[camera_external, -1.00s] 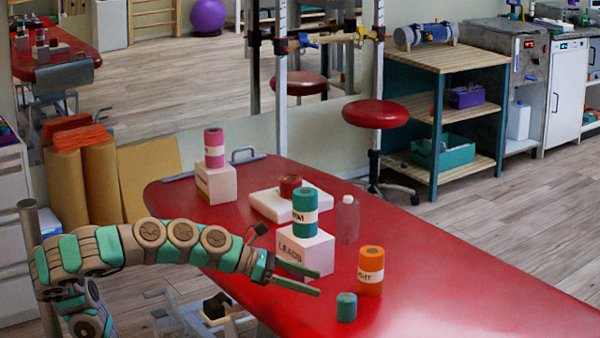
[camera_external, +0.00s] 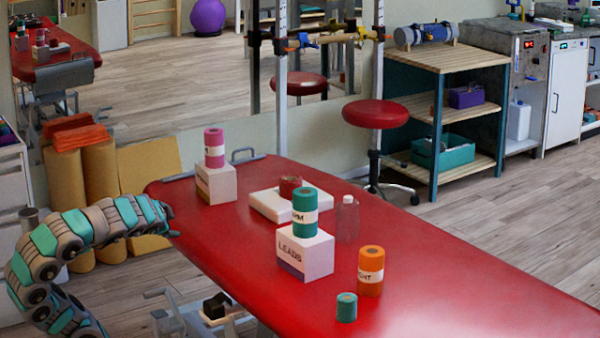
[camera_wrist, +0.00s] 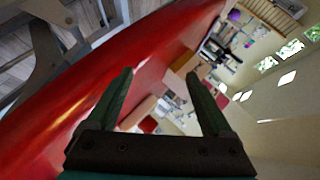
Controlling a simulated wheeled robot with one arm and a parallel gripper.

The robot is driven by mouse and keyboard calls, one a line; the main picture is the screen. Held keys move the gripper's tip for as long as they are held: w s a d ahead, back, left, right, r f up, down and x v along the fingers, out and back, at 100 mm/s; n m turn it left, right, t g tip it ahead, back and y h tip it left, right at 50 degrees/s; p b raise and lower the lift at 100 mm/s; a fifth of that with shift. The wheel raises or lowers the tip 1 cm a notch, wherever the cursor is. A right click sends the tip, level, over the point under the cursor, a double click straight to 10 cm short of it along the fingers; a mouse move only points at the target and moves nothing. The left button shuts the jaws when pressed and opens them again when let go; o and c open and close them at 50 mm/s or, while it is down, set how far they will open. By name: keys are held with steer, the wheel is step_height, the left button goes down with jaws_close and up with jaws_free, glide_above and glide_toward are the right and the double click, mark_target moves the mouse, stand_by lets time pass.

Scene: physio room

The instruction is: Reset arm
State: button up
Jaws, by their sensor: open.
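My gripper (camera_external: 172,222) is at the left edge of the red treatment table (camera_external: 440,270), with my arm curled back at the left of the external view. In the wrist view my gripper (camera_wrist: 160,88) shows two dark green fingers spread apart with nothing held between them. The wrist view is tilted, with the red table (camera_wrist: 100,75) running diagonally beyond the fingers.
On the table stand a pink roll (camera_external: 214,148) on a box (camera_external: 216,185), a teal roll (camera_external: 305,212) on the LEADS box (camera_external: 306,254), a red roll (camera_external: 290,186) on a white block (camera_external: 266,204), a clear bottle (camera_external: 347,220), an orange roll (camera_external: 370,270) and a small green roll (camera_external: 347,307).

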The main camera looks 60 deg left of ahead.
steer(key=s+d+f+n+g+h+p, duration=0.1)
steer(key=s+d+f+g+h, duration=0.2)
steer(key=f, duration=0.4)
steer(key=s+d+f+n+g+h+p, duration=0.2)
steer(key=s+d+f+g, duration=0.15)
steer(key=f, duration=0.35)
steer(key=s+d+f+g+h+p, duration=0.1)
steer(key=s+d+f+g+h, duration=0.2)
steer(key=s+d, duration=0.4)
steer(key=shift+s+d+f, duration=0.25)
steer(key=shift+s+f, duration=0.55)
steer(key=shift+f, duration=0.05)
